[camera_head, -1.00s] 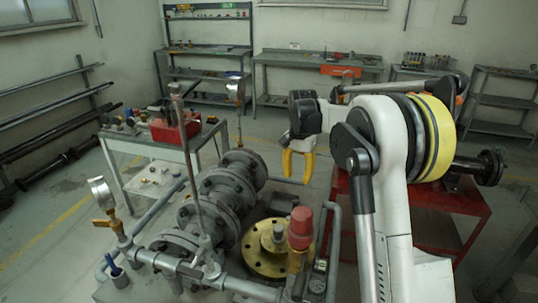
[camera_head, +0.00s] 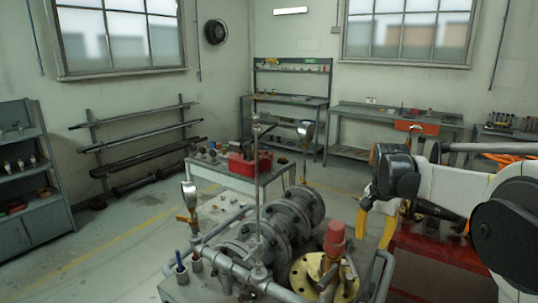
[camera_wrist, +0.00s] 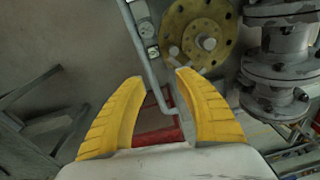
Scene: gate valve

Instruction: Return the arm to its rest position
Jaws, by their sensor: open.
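My gripper (camera_head: 374,232) hangs with its yellow fingers pointing down, right of the valve assembly in the head view. In the wrist view the two yellow fingers (camera_wrist: 160,75) are spread apart with nothing between them. The grey flanged valve body (camera_head: 290,222) stands on a bench, with a brass flange (camera_head: 309,277) and a red cap (camera_head: 335,238) at its right. The brass flange also shows beyond the right fingertip in the wrist view (camera_wrist: 228,40). My arm is bent at the right edge of the head view.
A red stand (camera_head: 437,258) is under my arm at the right. A cart (camera_head: 212,172) with a red toolbox (camera_head: 250,163) is behind the valve. A pressure gauge (camera_head: 188,190) stands at left. Shelves and pipe racks line the walls; the floor at left is open.

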